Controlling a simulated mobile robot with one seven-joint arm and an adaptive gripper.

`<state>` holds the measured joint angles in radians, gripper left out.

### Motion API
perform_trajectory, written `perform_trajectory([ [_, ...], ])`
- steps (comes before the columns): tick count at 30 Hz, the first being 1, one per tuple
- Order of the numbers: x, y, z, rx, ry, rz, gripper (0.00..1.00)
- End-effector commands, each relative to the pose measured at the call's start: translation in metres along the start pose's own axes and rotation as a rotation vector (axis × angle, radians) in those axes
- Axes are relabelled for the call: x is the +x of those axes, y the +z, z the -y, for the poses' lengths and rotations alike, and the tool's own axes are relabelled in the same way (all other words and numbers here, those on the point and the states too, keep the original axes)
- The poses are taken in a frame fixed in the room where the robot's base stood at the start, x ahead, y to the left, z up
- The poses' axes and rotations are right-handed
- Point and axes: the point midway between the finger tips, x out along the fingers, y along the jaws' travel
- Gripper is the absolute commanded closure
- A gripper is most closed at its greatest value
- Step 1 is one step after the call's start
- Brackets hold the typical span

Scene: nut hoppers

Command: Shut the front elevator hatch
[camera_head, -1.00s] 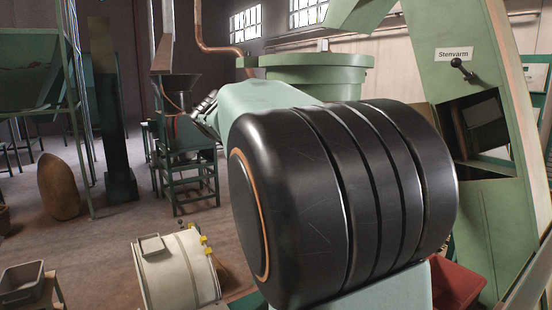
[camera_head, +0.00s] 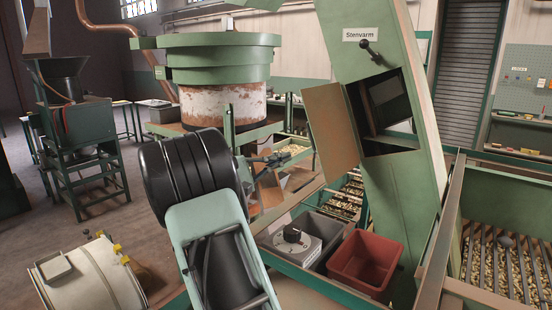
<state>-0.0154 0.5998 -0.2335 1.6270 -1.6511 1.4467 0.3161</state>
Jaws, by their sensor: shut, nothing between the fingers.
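The green slanted elevator (camera_head: 415,170), labelled "Stenvarm", stands right of centre. Its hatch door (camera_head: 332,132), a brown panel, stands open and swung out to the left. The dark square opening (camera_head: 385,110) beside it is uncovered, and a dark knobbed lever (camera_head: 368,48) sits above it. My gripper (camera_head: 283,157) shows small and dark beyond my arm's black joint, left of and lower than the door. It is shut and empty, and looks apart from the door, though the depth is hard to judge.
A red bin (camera_head: 365,262) and a grey bin (camera_head: 325,235) with a small dial box (camera_head: 292,243) stand below the hatch. A round green machine (camera_head: 215,85) is behind my arm. A slatted nut bed (camera_head: 505,265) lies at right. Open floor is at left.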

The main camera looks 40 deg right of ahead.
Motion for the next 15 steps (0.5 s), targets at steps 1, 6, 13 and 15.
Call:
perform_trajectory([
  [1,0.014,0.002,-0.002,-0.001,-0.001,0.004,1.0],
  [6,0.051,0.002,-0.002,-0.002,-0.002,0.003,1.0],
  [13,0.059,0.028,-0.003,0.0,-0.002,0.0,1.0],
  [15,0.06,0.033,-0.002,0.001,-0.001,0.0,1.0],
])
